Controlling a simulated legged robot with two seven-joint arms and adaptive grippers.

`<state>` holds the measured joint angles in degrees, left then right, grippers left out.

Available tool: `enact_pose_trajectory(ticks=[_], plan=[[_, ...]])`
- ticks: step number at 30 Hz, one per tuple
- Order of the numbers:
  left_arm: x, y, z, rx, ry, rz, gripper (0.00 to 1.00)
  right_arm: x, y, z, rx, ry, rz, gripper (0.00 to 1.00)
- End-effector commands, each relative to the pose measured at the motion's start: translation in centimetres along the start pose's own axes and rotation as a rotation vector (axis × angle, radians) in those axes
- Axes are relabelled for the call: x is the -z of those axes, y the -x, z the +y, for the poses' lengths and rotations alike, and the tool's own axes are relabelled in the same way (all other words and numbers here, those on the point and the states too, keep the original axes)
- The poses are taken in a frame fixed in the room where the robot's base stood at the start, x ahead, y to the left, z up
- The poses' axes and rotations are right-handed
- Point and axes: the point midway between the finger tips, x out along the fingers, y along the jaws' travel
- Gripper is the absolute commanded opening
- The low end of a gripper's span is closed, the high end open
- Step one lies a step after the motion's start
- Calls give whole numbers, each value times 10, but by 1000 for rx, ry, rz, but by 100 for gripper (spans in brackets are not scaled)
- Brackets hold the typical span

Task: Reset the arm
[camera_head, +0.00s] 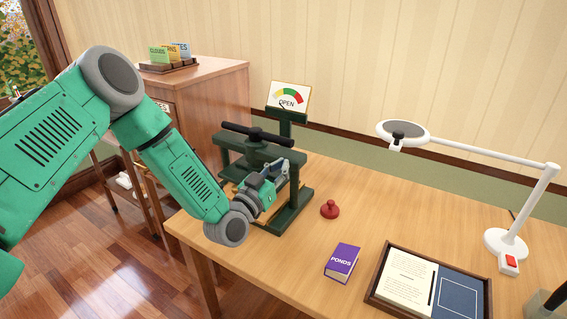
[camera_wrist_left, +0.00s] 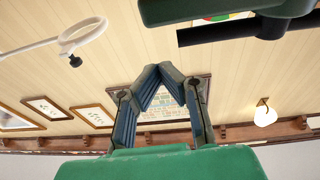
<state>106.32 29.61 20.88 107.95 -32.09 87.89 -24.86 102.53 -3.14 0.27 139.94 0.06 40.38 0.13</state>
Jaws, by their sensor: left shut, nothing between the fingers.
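My left arm, green with grey joints, comes in from the left in the head view. Its gripper (camera_head: 268,184) is at the dark green press (camera_head: 292,205), in front of the frame and below the black handle bar (camera_head: 257,134). I cannot tell whether it touches the press. In the left wrist view the two blue-grey fingers (camera_wrist_left: 158,72) meet at their tips with nothing between them. The press handle and green top show at the upper right of that view (camera_wrist_left: 245,30).
A red knob-like object (camera_head: 330,209), a purple book labelled PONDS (camera_head: 342,262) and a framed tray (camera_head: 375,299) lie on the wooden table (camera_head: 290,262). A white lamp (camera_head: 545,190) stands at right. An OPEN gauge sign (camera_head: 288,97) rises behind the press. A wooden cabinet (camera_head: 215,105) stands behind.

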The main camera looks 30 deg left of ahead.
Motion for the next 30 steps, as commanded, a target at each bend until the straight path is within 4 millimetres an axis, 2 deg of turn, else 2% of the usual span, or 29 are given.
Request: enact_pose_trajectory(ticks=[12,16,23,26,29,30], plan=[[-1,67,16,0,0,-1,0,0,-8,0,0,0,2,40],[-1,76,19,0,-2,-1,0,0,-9,0,0,0,2,40],[-3,80,21,-4,-1,-13,0,0,-9,0,0,0,2,40],[-22,90,32,-32,15,-102,0,0,-9,0,0,0,2,40],[-64,116,52,-80,46,-299,0,0,-9,0,0,0,2,40],[-84,133,60,-100,61,-404,0,0,-9,0,0,0,2,40]])
